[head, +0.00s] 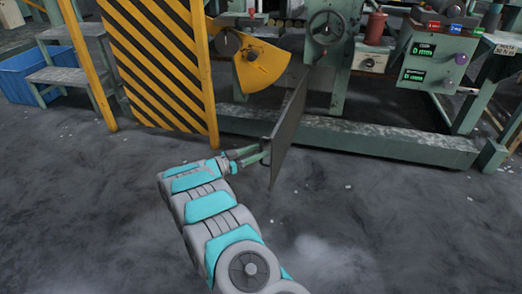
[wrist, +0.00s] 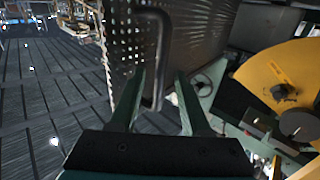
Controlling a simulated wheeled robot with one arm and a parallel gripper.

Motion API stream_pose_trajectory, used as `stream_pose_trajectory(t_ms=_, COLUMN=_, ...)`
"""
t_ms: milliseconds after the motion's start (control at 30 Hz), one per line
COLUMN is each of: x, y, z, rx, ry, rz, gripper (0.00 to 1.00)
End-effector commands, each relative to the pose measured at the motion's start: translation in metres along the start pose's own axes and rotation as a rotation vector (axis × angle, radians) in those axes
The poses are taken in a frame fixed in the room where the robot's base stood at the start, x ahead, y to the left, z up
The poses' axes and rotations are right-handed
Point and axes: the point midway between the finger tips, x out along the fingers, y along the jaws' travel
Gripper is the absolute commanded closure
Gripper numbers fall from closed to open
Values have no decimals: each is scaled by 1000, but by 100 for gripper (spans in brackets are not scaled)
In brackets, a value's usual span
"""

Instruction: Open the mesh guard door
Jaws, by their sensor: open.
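The mesh guard door (head: 289,125) stands swung out from the green machine, seen almost edge-on in the head view. In the wrist view its perforated dark panel (wrist: 195,35) fills the upper middle. A grey bar handle (wrist: 161,60) runs down its face. My gripper (head: 264,151) is at the door's left side, near its lower outer part. In the wrist view my gripper (wrist: 160,75) is open, with one finger on each side of the handle. The bar lies between the fingers without being clamped. Whether either finger touches it I cannot tell.
A yellow-and-black striped panel (head: 158,60) stands left of the door, beside a yellow post. A yellow guard (head: 261,66) is on the machine behind. A green base beam (head: 390,143) runs low along the machine. The grey floor (head: 400,220) in front is clear except small debris.

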Motion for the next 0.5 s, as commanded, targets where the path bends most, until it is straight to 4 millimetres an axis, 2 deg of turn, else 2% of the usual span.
stream_pose_trajectory(t_ms=233, x=-42, y=0, z=-1, rx=-1, ry=2, rz=-1, gripper=53)
stream_pose_trajectory(t_ms=500, x=-60, y=0, z=0, rx=0, ry=0, rz=2, gripper=53)
